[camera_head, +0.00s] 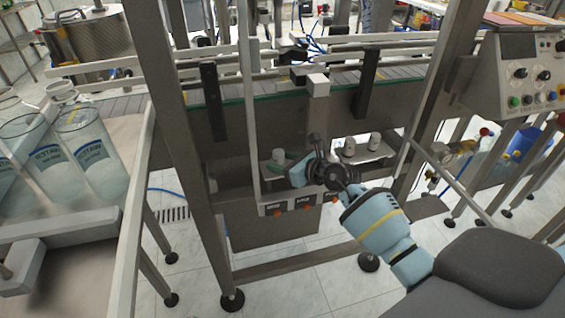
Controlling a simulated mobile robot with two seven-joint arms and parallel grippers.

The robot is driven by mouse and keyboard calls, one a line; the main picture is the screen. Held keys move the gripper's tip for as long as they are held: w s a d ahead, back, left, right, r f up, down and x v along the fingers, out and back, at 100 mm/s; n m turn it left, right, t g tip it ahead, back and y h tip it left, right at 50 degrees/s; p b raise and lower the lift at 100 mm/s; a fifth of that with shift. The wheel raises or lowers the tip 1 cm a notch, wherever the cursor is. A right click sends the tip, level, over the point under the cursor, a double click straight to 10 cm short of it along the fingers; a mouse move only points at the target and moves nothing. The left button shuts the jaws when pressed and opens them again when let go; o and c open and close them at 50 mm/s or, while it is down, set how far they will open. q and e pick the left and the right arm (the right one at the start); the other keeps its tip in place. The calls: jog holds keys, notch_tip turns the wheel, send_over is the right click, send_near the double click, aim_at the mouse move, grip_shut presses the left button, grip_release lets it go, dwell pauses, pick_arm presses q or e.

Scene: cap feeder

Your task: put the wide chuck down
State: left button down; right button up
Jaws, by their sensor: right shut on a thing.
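My right gripper (322,168) reaches in from the lower right and is at the front of a small metal shelf (384,154) under the conveyor. It is shut on a dark piece, which I take to be the wide chuck; the fingers and wrist cover most of it, and I cannot tell whether it touches the shelf. Two pale-topped chucks (349,147) (375,141) stand on the shelf right of the gripper. Labels (275,209) run along the shelf's front, too small to read surely. My left gripper is out of view.
The conveyor (290,108) runs above and behind the shelf. A thick frame post (188,165) stands left, a thin upright (249,120) nearer the gripper. A control box (520,75) is at upper right. Large labelled bottles (90,150) stand on the left table.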

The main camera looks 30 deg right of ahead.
jog(key=shift+r, duration=0.1)
jog(key=o, duration=1.1)
jog(key=shift+f, duration=0.2)
jog(key=shift+r, duration=0.25)
jog(key=shift+p+v, duration=0.6)
jog(key=shift+v, duration=5.4)
jog(key=shift+s+a+f, duration=0.1)
